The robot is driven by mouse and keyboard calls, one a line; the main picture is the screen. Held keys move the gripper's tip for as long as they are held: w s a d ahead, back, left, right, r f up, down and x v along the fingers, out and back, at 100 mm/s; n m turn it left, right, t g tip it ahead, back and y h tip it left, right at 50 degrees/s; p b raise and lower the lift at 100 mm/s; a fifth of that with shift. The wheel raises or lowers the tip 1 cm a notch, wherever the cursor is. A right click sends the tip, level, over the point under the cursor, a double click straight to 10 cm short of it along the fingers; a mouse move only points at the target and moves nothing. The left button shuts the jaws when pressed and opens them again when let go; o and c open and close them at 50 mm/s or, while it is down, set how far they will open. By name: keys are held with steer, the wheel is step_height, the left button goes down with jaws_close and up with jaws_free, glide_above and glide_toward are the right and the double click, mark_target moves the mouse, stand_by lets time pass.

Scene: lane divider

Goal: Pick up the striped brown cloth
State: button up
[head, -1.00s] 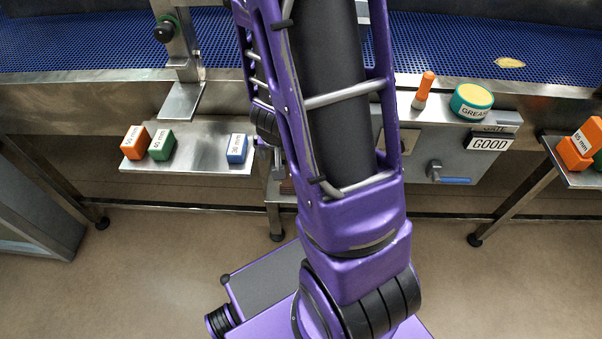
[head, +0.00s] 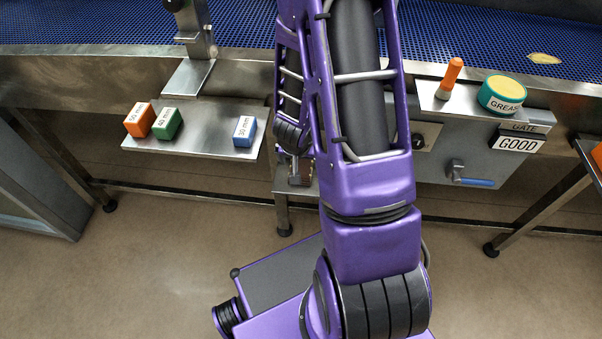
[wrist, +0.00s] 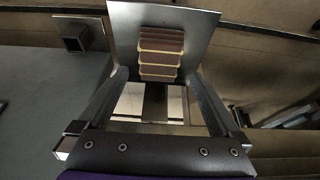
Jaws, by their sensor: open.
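The striped brown cloth (wrist: 162,52) shows in the wrist view as a folded stack with brown and pale cream bands. It lies on a metal plate (wrist: 206,30), beyond my fingertips and roughly centred between them. My gripper (wrist: 157,76) is open, with its two fingers apart and nothing held between them. In the head view a small brown patch of the cloth (head: 302,170) shows low beside my arm. My arm hides most of that area, and the fingers are hard to make out there.
A metal shelf (head: 190,143) at left holds an orange block (head: 139,120), a green block (head: 167,123) and a blue block (head: 244,131). The blue conveyor (head: 130,25) runs behind. At right stand an orange marker (head: 450,78), a grease tin (head: 502,95) and a GOOD sign (head: 516,143).

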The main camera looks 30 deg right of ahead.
mark_target(301, 168)
steer(key=b+x, duration=0.1)
steer(key=x, duration=0.4)
steer(key=shift+d+f+b, duration=0.15)
steer(key=shift+f+b, duration=0.2)
